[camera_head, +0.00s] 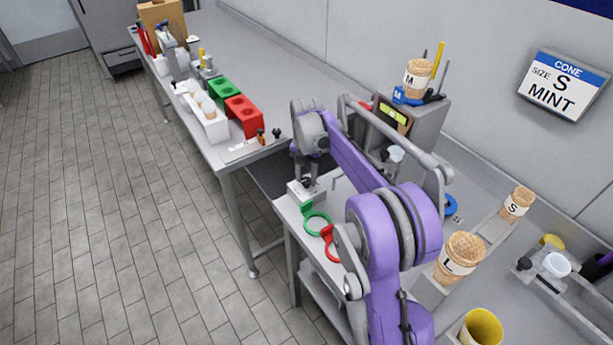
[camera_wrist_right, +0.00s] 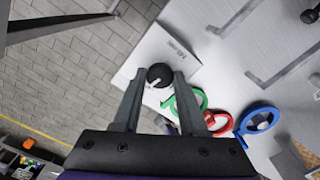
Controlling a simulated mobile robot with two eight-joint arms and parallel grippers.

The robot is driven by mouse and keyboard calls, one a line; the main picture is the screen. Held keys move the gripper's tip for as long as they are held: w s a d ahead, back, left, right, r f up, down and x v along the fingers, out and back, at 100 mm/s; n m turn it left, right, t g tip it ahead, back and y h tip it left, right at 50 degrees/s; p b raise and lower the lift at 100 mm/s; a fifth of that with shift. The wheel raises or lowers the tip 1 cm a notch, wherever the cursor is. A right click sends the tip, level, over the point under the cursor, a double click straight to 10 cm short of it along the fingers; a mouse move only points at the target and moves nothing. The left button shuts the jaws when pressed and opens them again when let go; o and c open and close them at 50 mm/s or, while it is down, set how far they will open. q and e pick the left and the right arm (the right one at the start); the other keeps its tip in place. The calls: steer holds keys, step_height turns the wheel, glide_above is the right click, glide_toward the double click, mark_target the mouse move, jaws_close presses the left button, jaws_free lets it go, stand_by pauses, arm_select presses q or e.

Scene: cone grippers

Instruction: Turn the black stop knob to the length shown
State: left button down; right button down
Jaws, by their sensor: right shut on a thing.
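The black knob (camera_wrist_right: 160,75) sits on a pale block (camera_wrist_right: 158,48) with small lettering that I cannot read. My right gripper (camera_wrist_right: 158,82) has its two fingers on either side of the knob and is shut on it. In the head view the right gripper (camera_head: 307,178) points down at the block (camera_head: 303,194) at the table's near edge, and its fingers partly hide the knob. A wall sign (camera_head: 565,85) reads cone, size S, mint. My left gripper is not in view.
Green (camera_head: 317,222) and red (camera_head: 330,245) rings lie beside the block; a blue ring (camera_wrist_right: 259,120) is further along. Cones marked L (camera_head: 460,257), S (camera_head: 517,203) and M (camera_head: 418,78) stand to the right. A red holder (camera_head: 243,116) is on the left table.

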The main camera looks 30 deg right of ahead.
mark_target(306, 180)
steer(key=shift+n, duration=1)
steer(key=shift+c, duration=2.2)
jaws_free()
steer(key=shift+r, duration=0.1)
step_height(306, 180, up, 11)
steer(key=shift+p, duration=0.35)
